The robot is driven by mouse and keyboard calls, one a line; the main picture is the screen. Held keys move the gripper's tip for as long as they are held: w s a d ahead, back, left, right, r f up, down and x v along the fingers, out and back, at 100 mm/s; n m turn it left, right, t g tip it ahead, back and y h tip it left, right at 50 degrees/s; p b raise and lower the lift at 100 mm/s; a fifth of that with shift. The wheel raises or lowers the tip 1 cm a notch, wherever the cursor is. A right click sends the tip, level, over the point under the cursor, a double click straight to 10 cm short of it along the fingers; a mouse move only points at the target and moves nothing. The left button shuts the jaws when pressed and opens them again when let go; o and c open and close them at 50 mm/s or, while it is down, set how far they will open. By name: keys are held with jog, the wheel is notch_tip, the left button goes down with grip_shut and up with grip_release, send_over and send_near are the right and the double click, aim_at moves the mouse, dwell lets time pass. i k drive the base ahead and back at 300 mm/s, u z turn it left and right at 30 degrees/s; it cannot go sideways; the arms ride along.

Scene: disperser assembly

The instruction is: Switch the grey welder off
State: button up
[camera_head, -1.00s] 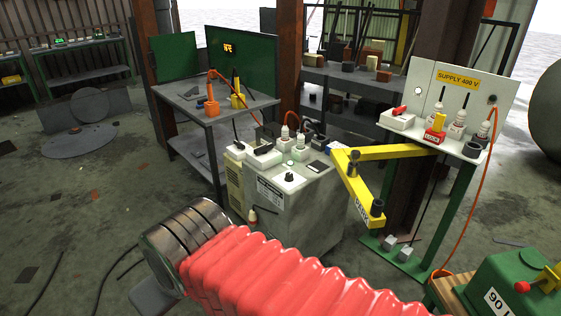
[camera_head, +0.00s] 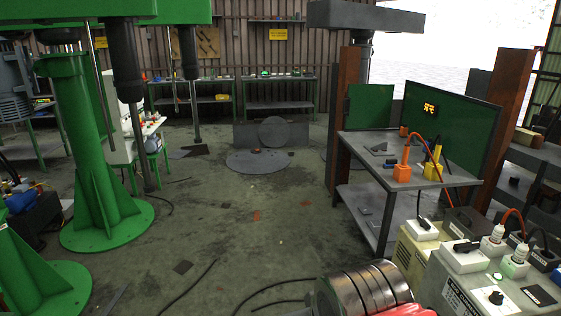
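The grey welder (camera_head: 433,284) stands at the lower right, cut off by the picture's edge. Its top carries white sockets with plugs and cables, and a white plate with a black rotary knob (camera_head: 494,297). The knob's setting is too small to read. A beige unit (camera_head: 411,257) stands against its left side. My arm's ringed metal part and red sleeve show at the bottom, in front of the welder's lower left. My gripper is not in view.
A metal table (camera_head: 365,157) with an orange tool (camera_head: 402,172) and a yellow tool (camera_head: 431,171) stands behind the welder. Green machine columns (camera_head: 88,150) stand at left. Dark cables lie on the floor; the middle floor is mostly clear.

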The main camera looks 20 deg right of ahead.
aim_at(465, 247)
jog(key=i, duration=2.35)
jog(key=z, duration=3)
